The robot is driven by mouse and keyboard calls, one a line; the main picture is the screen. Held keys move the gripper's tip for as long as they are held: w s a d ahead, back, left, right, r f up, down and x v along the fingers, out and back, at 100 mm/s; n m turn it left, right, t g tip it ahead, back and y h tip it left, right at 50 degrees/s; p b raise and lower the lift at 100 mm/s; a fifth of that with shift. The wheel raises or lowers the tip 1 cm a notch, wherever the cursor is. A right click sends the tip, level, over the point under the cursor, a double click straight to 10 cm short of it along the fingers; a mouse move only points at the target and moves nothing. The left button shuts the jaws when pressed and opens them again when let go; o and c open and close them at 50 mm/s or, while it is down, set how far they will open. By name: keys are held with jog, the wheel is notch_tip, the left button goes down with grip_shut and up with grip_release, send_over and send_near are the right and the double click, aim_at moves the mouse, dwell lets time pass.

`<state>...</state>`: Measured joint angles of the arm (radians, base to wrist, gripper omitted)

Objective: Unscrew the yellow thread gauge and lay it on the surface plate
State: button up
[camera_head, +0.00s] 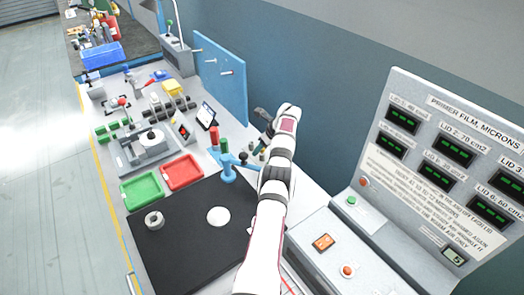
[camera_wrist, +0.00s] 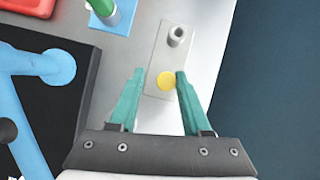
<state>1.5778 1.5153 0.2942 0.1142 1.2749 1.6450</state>
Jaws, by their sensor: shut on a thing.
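The yellow thread gauge (camera_wrist: 167,81) shows as a round yellow top over a pale grey block (camera_wrist: 160,58) in the wrist view. My gripper (camera_wrist: 159,76) has its teal fingers on either side of the gauge and is shut on it. The right finger lies against its edge. Whether its thread is still engaged in the block is hidden. The black surface plate (camera_head: 185,243) lies at the lower middle of the head view, left of my arm. My arm hides the gauge in the head view.
A grey hollow post (camera_wrist: 176,36) stands on the block beyond the gauge. A blue stand (camera_head: 228,170) rises at the plate's back edge. A white disc (camera_head: 218,216) and a metal ring (camera_head: 154,220) lie on the plate. Red (camera_head: 183,172) and green (camera_head: 141,188) trays sit behind it.

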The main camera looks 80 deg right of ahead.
jog(key=shift+m+h, duration=0.3)
jog(key=shift+m, duration=0.3)
jog(key=m+g, duration=0.1)
jog(key=m, duration=0.1)
jog(key=m+g+h, duration=0.1)
jog(key=m, duration=0.1)
jog(key=shift+d+r, duration=0.1)
jog(key=shift+d, duration=0.1)
jog(key=m, duration=0.1)
jog(key=m+g, duration=0.1)
jog(key=m+h, duration=0.1)
jog(key=m, duration=0.1)
jog(key=shift+s+d+g, duration=0.1)
jog(key=shift+d+g, duration=0.15)
jog(key=shift+g, duration=0.15)
jog(key=shift+c, duration=0.3)
grip_shut()
jog(key=n+t, duration=0.1)
jog(key=n, duration=0.1)
jog(key=shift+s+n, duration=0.15)
jog(key=shift+n, duration=0.15)
jog(key=n+t, duration=0.1)
jog(key=n, duration=0.1)
jog(key=n+t+y, duration=0.1)
jog(key=n, duration=0.1)
jog(key=shift+d+f+n+y, duration=0.1)
jog(key=shift+f+n+y, duration=0.1)
jog(key=shift+n+y, duration=0.4)
jog(key=shift+n, duration=0.1)
